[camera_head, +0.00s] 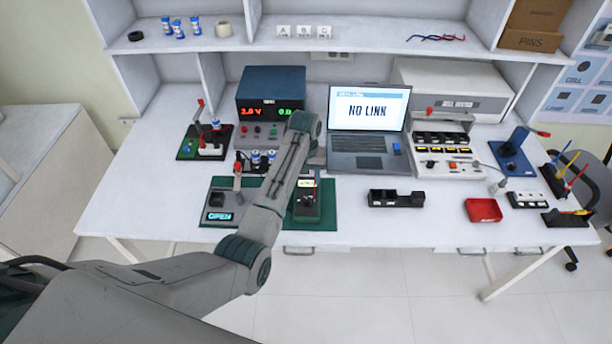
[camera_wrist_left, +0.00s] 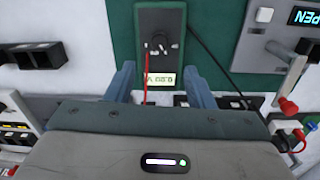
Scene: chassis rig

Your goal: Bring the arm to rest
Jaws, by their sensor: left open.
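My left arm (camera_head: 285,185) reaches over the bench from the lower left in the head view, its far end in front of the power supply and laptop. My left gripper (camera_wrist_left: 158,70) shows in the left wrist view, its two blue-grey fingers apart with nothing held between them. A dark meter (camera_wrist_left: 158,38) with a small lit display lies beyond the fingertips on a green mat (camera_wrist_left: 124,36). The fingertips are hidden behind my arm in the head view. My right gripper is in neither view.
The power supply (camera_head: 270,90) stands behind my arm, with the laptop (camera_head: 367,120) to its right. A grey box reading OPEN (camera_head: 218,207) is left of my forearm.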

